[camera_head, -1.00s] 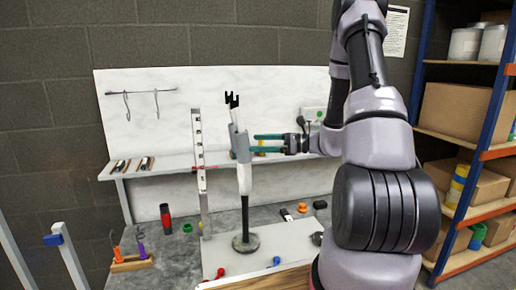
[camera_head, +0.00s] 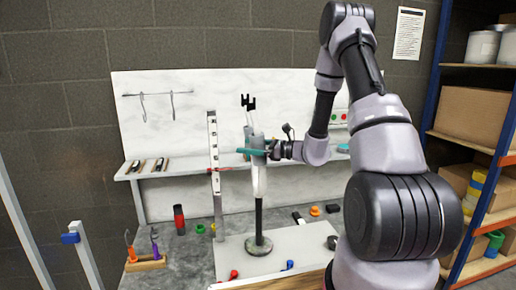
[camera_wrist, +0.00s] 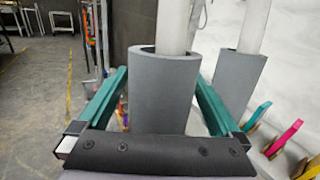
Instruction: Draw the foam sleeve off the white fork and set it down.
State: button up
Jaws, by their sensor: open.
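The white fork (camera_head: 259,181) stands upright on a black post with a round base on the bench, black tips at its top. A grey foam sleeve (camera_head: 257,141) is around its upper part. In the wrist view a grey sleeve (camera_wrist: 165,90) around a white leg (camera_wrist: 172,25) lies between my gripper's teal fingers (camera_wrist: 160,85). A second grey sleeve (camera_wrist: 238,78) on another white leg is behind, to the right. My gripper (camera_head: 252,151) is open at sleeve height in the head view, with small gaps seen beside the near sleeve.
A tall slotted upright (camera_head: 215,170) stands just left of the fork. A white panel and shelf (camera_head: 185,168) are behind. Small coloured parts, a red-black bottle (camera_head: 179,219) and a wooden tool block (camera_head: 146,264) are on the bench.

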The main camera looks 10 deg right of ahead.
aim_at(252, 135)
jog(key=shift+w+a, duration=0.1)
jog(key=shift+a, duration=0.05)
jog(key=c, duration=1.5)
jog(key=shift+a+r, duration=0.25)
jog(key=shift+r, duration=0.8)
jog(key=shift+a+r, duration=0.2)
jog(key=shift+r, duration=0.8)
jog(key=shift+c, duration=0.2)
jog(key=shift+r, duration=0.15)
jog(key=shift+a+r, duration=0.3)
jog(key=shift+r, duration=0.65)
jog(key=shift+a+r, duration=0.3)
jog(key=shift+r, duration=0.65)
jog(key=shift+r, duration=0.15)
jog(key=shift+a+r, duration=0.15)
jog(key=shift+r, duration=1.65)
